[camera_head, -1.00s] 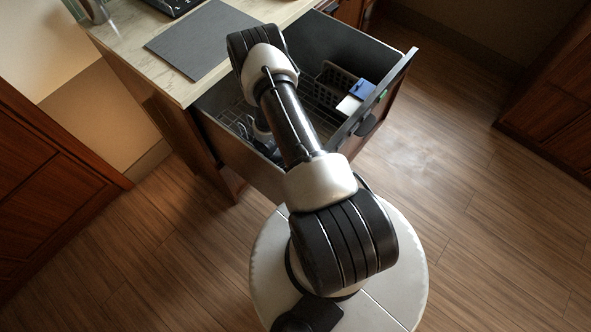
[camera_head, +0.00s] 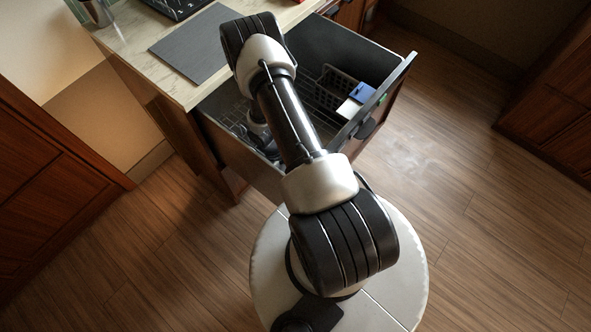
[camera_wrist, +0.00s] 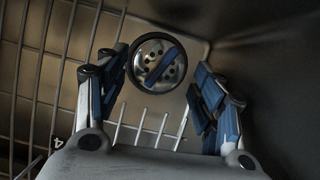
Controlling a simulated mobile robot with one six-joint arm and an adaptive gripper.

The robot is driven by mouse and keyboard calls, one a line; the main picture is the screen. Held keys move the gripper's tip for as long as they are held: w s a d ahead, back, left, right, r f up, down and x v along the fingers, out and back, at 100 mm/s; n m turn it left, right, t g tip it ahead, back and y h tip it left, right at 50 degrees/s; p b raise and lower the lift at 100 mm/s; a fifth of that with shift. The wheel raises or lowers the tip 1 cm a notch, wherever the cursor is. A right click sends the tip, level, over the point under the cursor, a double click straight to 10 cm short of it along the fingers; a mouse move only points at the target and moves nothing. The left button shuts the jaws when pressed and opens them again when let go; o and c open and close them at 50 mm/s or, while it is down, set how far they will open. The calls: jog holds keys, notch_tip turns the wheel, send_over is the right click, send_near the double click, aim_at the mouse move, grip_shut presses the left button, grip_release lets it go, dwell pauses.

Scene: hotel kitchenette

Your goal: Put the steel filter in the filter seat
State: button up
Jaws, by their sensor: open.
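The steel filter (camera_wrist: 153,70) is a round metal disc with holes, a dark rim and a blue bar across it, seen in the wrist view inside the drawer. It stands near white rack prongs (camera_wrist: 145,128). My gripper (camera_wrist: 159,80) is open, with blue-padded fingers to the left and right of the filter. The left finger looks close to the rim; I cannot tell whether they touch. A clear gap shows on the right. In the head view my arm reaches down into the drawer and largely hides the gripper and filter. I cannot make out the filter seat.
The open drawer (camera_head: 352,48) holds a wire rack (camera_wrist: 35,60), a dark basket (camera_head: 329,86) and a blue and white item (camera_head: 356,96). The drawer walls stand close around my arm. A grey mat (camera_head: 195,48) lies on the counter (camera_head: 127,46). The wooden floor (camera_head: 470,180) is clear at right.

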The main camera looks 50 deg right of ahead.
jog(key=w+a+r+t+p, duration=0.1)
jog(key=w+a+r, duration=0.15)
jog(key=r, duration=0.95)
jog(key=w+a+r+m+t+h, duration=0.15)
jog(key=w+r, duration=0.25)
jog(key=r, duration=0.8)
jog(key=w+a+r+t+y+p, duration=0.1)
jog(key=w+r, duration=0.3)
jog(key=r, duration=0.9)
jog(key=s+a+r+t, duration=0.1)
jog(key=s+a+r, duration=0.2)
jog(key=r, duration=0.4)
jog(key=s+a+r+t, duration=0.2)
jog(key=s+a+r, duration=0.1)
jog(key=r, duration=0.3)
jog(key=s+a+r+t, duration=0.1)
jog(key=s+a+r, duration=0.2)
jog(key=s, duration=0.2)
jog(key=s+a+r+t+y, duration=0.1)
jog(key=s+a+r, duration=0.1)
jog(key=s, duration=0.3)
jog(key=shift+a+r, duration=0.4)
jog(key=shift+r, duration=0.05)
jog(key=shift+t, duration=0.25)
jog(key=shift+c, duration=0.6)
